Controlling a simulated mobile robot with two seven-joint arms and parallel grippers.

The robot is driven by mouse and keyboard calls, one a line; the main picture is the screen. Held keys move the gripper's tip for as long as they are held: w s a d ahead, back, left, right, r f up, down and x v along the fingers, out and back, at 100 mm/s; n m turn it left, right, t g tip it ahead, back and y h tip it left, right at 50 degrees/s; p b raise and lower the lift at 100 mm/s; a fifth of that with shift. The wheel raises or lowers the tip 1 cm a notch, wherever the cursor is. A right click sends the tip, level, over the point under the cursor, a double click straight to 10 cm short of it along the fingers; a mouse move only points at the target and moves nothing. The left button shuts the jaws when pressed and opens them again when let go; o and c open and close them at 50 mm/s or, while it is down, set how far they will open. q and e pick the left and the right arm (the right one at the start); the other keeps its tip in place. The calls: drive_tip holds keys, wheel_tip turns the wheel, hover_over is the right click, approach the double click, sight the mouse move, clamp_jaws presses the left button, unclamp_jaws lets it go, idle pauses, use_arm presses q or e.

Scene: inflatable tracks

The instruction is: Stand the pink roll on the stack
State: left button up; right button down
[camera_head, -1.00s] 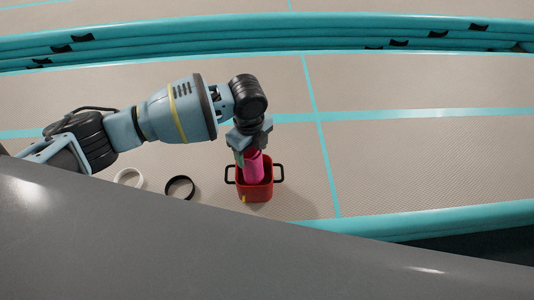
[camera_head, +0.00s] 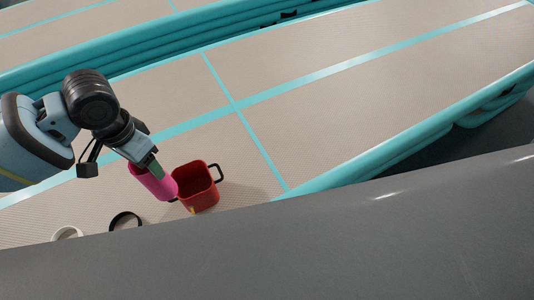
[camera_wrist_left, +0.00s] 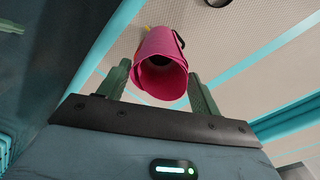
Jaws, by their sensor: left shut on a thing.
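My left gripper (camera_head: 146,166) is shut on the pink roll (camera_head: 158,185), with its fingers at the roll's upper end. The roll is a hollow, slightly tilted tube, held just left of the red basket and overlapping its left handle in the head view. In the left wrist view, the pink roll (camera_wrist_left: 166,46) shows its open end between the fingers of the left gripper (camera_wrist_left: 158,72). My right gripper is not in view. I cannot make out a stack for the roll in these frames.
The red basket (camera_head: 204,195) with black handles stands on the beige track floor (camera_head: 320,110). A black ring (camera_head: 112,222) and a partly hidden white ring (camera_head: 58,234) lie to its left. Teal inflatable walls (camera_head: 340,178) border the floor. Floor right of the basket is clear.

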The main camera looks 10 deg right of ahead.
sight(128, 171)
use_arm(q)
drive_tip(key=s+n, duration=0.1)
drive_tip(key=n, duration=0.1)
drive_tip(key=s+a+r+n, duration=0.1)
drive_tip(key=n, duration=0.1)
drive_tip(key=s+a+r+n, duration=0.1)
drive_tip(key=n, duration=0.1)
drive_tip(key=shift+r, duration=0.25)
drive_tip(key=shift+s+a+r+n, duration=0.2)
drive_tip(key=shift+s+n, duration=0.05)
drive_tip(key=shift+n, duration=0.35)
drive_tip(key=shift+s+a+r+n, duration=0.2)
drive_tip(key=shift+s+n, duration=0.05)
drive_tip(key=shift+n, duration=0.35)
